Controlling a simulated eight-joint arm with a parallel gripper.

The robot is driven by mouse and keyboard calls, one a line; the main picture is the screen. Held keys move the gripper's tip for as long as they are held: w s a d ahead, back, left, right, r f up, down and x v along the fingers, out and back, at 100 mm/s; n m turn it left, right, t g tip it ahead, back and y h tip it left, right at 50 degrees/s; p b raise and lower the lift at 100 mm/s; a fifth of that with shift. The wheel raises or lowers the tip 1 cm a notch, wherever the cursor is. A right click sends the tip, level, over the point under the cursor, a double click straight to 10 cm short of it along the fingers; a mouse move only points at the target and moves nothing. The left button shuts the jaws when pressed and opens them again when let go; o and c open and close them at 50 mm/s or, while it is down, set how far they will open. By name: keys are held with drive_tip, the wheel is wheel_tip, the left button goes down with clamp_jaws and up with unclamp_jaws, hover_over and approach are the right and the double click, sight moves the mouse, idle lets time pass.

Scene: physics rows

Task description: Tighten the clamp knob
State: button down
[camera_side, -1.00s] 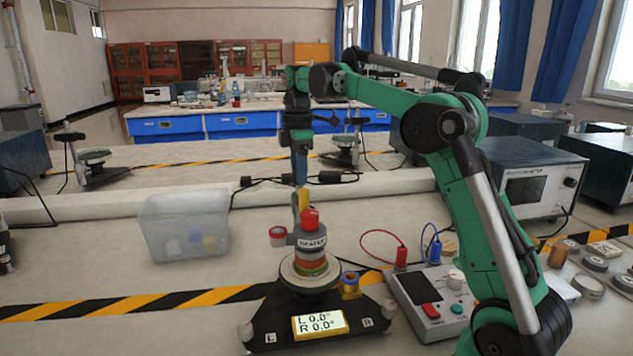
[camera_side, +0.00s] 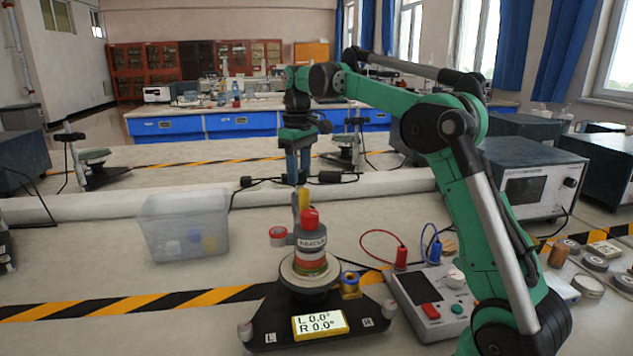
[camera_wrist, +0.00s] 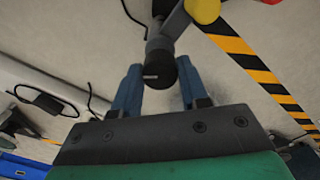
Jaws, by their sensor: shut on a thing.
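The clamp knob (camera_wrist: 160,72) is a dark round knob with a white line on its face, on a grey stem in the wrist view. My gripper (camera_wrist: 159,64) is shut on it, with one blue finger on each side. In the side view my gripper (camera_side: 298,183) points down behind the round stage. I cannot make out the knob there. The display (camera_side: 320,324) on the black base reads L 0.0° and R 0.0°.
A clear plastic bin (camera_side: 183,225) stands to the left. A control box (camera_side: 430,300) with red and blue leads stands to the right. Several round weights (camera_side: 588,285) lie at far right. Black cables run behind the stage.

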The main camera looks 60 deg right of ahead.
drive_tip(key=m, duration=0.7)
idle(0.5)
drive_tip(key=shift+c, duration=2.3)
unclamp_jaws()
drive_tip(key=shift+r, duration=0.1)
wheel_tip(320, 180, up, 4)
drive_tip(key=shift+w+r, duration=0.1)
drive_tip(key=shift+w, duration=0.05)
drive_tip(key=shift+r, duration=0.6)
